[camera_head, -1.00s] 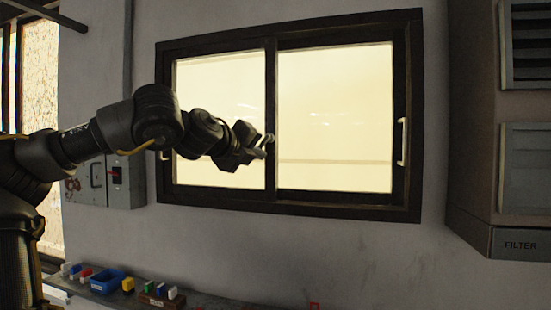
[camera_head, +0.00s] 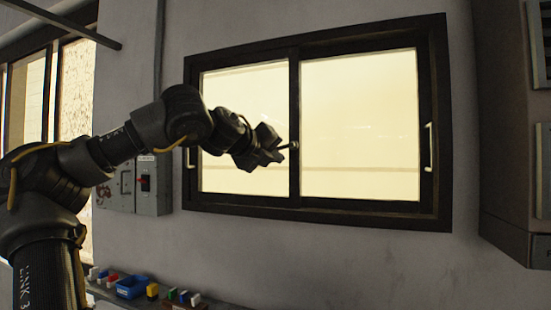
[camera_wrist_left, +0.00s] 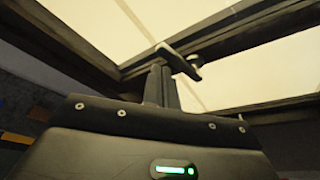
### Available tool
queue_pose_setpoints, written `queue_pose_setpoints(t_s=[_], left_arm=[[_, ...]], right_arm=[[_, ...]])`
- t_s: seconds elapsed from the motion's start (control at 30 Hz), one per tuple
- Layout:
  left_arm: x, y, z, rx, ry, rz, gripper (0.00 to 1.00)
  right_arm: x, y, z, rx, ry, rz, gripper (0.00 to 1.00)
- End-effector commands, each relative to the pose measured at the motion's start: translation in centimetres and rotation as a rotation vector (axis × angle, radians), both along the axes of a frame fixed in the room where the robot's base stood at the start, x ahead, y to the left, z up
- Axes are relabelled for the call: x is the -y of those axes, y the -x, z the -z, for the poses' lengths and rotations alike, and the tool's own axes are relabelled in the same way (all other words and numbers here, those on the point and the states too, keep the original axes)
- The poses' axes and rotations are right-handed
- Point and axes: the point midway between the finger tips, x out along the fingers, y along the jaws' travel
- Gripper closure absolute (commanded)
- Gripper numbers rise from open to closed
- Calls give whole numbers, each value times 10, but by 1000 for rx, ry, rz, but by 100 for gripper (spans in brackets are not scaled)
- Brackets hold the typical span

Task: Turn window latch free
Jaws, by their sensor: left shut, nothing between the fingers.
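The window latch (camera_head: 293,146) is a small grey lever on the dark middle upright of the window. In the head view its lever points left, nearly level. In the left wrist view the latch (camera_wrist_left: 183,62) lies just beyond my fingertips. My left gripper (camera_head: 279,156) is shut and empty, just left of and slightly below the latch. Its fingers show pressed together in the left wrist view (camera_wrist_left: 160,84). I cannot tell whether they touch the lever. My right gripper is not in view.
The window frame (camera_head: 375,212) holds two bright panes, with a pale handle (camera_head: 429,147) on the right side. A grey switch box (camera_head: 150,192) hangs lower left. A blue bin (camera_head: 131,287) and small coloured items sit on a ledge below. A large cabinet (camera_head: 506,150) stands at right.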

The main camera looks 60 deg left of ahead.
Motion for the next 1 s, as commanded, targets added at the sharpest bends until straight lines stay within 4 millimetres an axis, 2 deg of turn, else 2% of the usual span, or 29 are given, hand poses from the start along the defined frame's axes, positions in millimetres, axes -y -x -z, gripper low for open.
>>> queue_pose_setpoints(t_s=[0.03,0.2,0.3,0.6,0.8,1.0], left_arm=[[1,0,11,-1,-1,0,100],[6,-1,43,-1,-3,-4,100],[17,19,28,6,-6,-4,100],[45,65,9,3,-3,-3,100],[52,79,2,1,-1,-4,100],[54,81,1,0,-1,-3,100]], right_arm=[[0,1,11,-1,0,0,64],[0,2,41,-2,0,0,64],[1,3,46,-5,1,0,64],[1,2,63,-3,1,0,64],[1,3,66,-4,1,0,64],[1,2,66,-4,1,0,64]])
